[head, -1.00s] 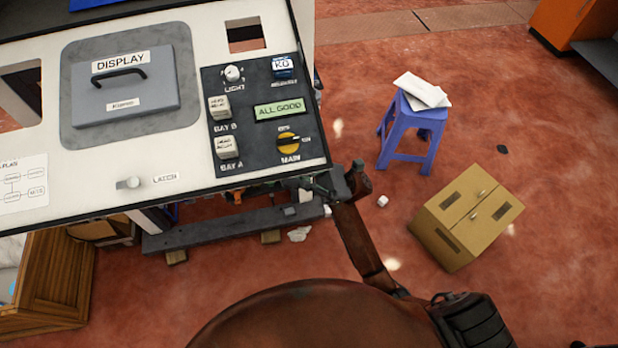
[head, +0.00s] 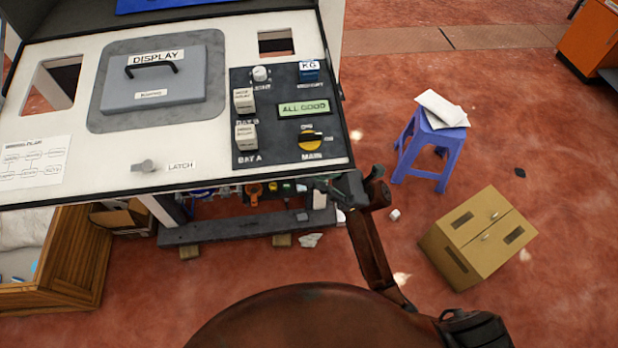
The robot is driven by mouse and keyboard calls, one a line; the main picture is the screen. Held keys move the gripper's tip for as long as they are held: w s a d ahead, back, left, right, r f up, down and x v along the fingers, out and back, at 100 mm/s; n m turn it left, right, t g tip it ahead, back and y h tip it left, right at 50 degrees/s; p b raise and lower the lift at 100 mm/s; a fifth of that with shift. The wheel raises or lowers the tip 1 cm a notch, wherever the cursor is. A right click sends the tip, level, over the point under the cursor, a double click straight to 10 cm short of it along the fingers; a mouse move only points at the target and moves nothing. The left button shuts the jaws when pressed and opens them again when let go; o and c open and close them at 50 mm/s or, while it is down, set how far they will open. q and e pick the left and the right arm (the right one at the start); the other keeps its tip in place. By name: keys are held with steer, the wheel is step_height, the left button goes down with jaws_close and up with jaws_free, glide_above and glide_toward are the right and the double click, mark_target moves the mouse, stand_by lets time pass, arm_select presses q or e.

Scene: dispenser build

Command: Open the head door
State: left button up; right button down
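A white machine front with a sloping panel (head: 210,175) fills the upper left of the head view. A grey lid marked DISPLAY (head: 190,92) with a black handle lies flat and closed on it. A small latch knob (head: 146,166) labelled LATCH sits near the panel's front edge. No part is labelled as the head door, so I cannot tell which part it is. My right gripper (head: 338,188) is just below the panel's front right corner, apart from the lid and latch; its fingers are small and dark, their opening unclear. My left gripper is out of view.
A wooden crate (head: 75,262) is at lower left.

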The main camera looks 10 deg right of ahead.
mark_target(311, 174)
steer(key=r+m+t+p, duration=0.1)
steer(key=r, duration=0.1)
steer(key=s+r+m+t+p, duration=0.1)
steer(key=r+m+p, duration=0.1)
steer(key=r, duration=0.1)
steer(key=r+m+t+p, duration=0.1)
steer(key=r+t+p, duration=0.1)
steer(key=r, duration=0.1)
steer(key=shift+s+r+m, duration=0.25)
steer(key=shift+m, duration=0.15)
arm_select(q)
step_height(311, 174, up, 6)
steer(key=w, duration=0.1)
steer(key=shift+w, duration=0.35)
